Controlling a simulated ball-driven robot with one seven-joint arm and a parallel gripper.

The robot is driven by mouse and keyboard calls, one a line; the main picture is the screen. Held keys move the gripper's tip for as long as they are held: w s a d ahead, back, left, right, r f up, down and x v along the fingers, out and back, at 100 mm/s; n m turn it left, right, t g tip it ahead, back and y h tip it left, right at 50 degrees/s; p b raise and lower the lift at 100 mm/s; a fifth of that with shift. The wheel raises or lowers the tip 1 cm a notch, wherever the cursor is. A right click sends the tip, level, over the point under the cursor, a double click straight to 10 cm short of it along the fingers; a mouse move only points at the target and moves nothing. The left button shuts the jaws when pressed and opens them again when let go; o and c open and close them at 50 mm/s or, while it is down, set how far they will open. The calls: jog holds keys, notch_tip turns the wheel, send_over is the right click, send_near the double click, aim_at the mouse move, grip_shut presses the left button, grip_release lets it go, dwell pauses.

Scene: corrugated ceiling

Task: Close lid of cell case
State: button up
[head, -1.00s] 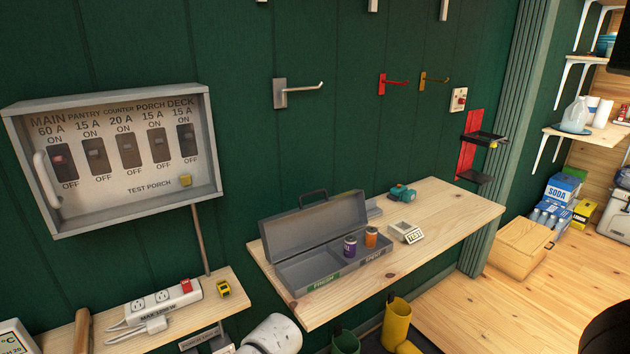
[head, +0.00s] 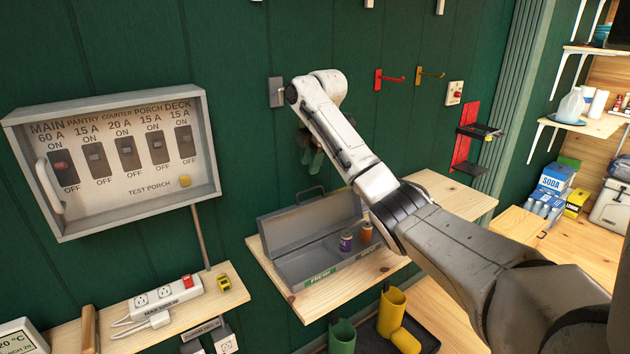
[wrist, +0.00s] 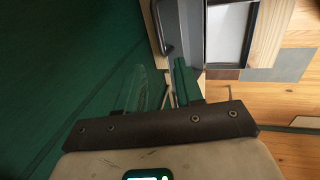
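The grey cell case (head: 290,272) sits on the wooden wall shelf with its lid (head: 305,222) raised at the back, handle on top. A purple cell (head: 346,242) and an orange cell (head: 366,233) stand upright at the case's right part. My gripper (head: 312,155) hangs in front of the green wall, above and behind the raised lid, apart from it. In the wrist view, my gripper (wrist: 166,85) has its green fingers apart with nothing between them. Part of the case (wrist: 205,35) shows beyond the fingertips. My arm hides the case's right end.
The wooden shelf (head: 455,195) continues right behind my arm. A grey wall hook (head: 277,92) is close to my wrist; red (head: 390,79) and yellow (head: 430,73) hooks are further right. A breaker box (head: 110,160) is at left.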

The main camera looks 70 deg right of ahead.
jog(key=s+d+r, duration=0.2)
jog(key=p, duration=0.2)
send_over(315, 199)
notch_tip(315, 199, down, 10)
jog(key=shift+f, duration=0.2)
jog(key=shift+c, duration=0.4)
grip_shut()
dwell(0.9)
